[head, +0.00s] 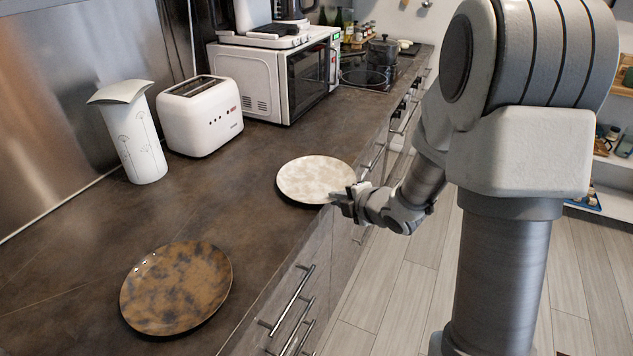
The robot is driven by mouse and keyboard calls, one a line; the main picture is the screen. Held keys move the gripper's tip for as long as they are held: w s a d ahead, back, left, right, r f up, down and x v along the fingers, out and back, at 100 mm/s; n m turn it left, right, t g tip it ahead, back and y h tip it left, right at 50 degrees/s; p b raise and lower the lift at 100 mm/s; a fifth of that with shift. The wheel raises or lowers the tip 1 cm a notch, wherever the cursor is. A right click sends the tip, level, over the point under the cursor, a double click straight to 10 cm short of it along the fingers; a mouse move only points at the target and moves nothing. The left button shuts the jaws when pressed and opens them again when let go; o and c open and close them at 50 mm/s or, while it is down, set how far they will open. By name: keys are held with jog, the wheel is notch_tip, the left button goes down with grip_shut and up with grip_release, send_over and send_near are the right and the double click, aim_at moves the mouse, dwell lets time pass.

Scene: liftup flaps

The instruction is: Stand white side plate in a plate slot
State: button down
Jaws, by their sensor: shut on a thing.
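The white side plate (314,177) is pale with faint beige mottling. It is near the front edge of the dark counter, roughly flat; I cannot tell whether it touches the counter. My gripper (344,197) is shut on its near right rim, and the fingers partly hide that part of the rim. No plate slot can be made out in the head view.
A brown mottled plate (176,288) lies on the counter (75,260) at the lower left. A white toaster (200,117), a white vase-like container (134,140) and a microwave (275,75) stand along the back. Drawer handles (288,300) stick out below the counter edge. Counter between the plates is clear.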

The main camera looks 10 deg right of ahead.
jog(key=s+d+r+p, duration=0.4)
jog(key=d+r+p, duration=0.2)
jog(key=d+r, duration=0.45)
jog(key=a+m+h, duration=0.1)
jog(key=a, duration=0.8)
jog(key=shift+w+a+f, duration=0.15)
jog(key=shift+w+a, duration=0.1)
jog(key=shift+a, duration=0.05)
